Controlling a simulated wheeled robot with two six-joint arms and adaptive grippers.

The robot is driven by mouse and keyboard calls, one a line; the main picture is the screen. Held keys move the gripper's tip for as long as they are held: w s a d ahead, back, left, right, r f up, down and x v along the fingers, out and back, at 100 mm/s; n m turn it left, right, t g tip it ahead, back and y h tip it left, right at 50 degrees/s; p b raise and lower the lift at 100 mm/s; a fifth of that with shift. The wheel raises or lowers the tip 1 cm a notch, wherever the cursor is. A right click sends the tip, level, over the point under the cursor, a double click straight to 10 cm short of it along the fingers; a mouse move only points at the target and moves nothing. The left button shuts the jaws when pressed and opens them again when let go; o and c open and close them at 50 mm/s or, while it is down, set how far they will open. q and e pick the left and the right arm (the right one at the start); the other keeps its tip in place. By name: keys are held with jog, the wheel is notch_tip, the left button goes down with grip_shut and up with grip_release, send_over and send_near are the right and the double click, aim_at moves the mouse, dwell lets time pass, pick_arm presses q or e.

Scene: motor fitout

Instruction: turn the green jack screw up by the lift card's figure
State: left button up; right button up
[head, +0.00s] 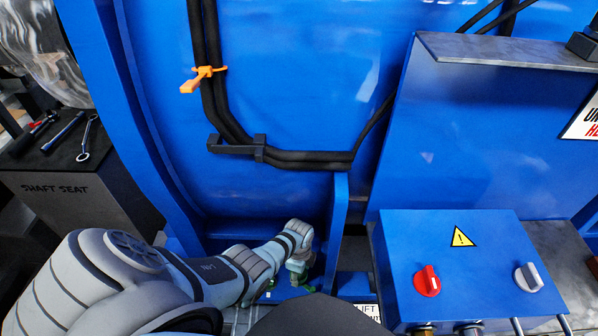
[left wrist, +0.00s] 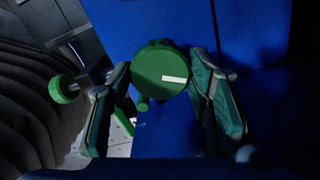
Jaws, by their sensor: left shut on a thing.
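The green jack screw (left wrist: 158,72) shows in the left wrist view as a round, ridged green knob with a white mark on the right of its face. My left gripper (left wrist: 160,80) is closed around it, one finger on each side. In the head view my left gripper (head: 299,268) is low beside the blue frame, and my arm hides most of the knob. A white card (head: 368,311) lettered "LIFT" is partly covered at the bottom of the head view; its figure cannot be read. My right gripper is not in view.
A smaller green knob (left wrist: 62,88) sits left of the fingers. A blue control box (head: 460,265) with a red and a grey switch stands at the right. An upright blue rib (head: 338,225) is close to my left gripper. A bench (head: 75,185) marked "SHAFT SEAT" holds tools.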

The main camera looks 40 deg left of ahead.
pick_arm(q)
jog(key=o, duration=1.1)
jog(key=shift+f, duration=0.1)
jog(key=shift+o, duration=0.2)
notch_tip(320, 180, up, 8)
jog(key=shift+f, duration=0.2)
dwell(0.7)
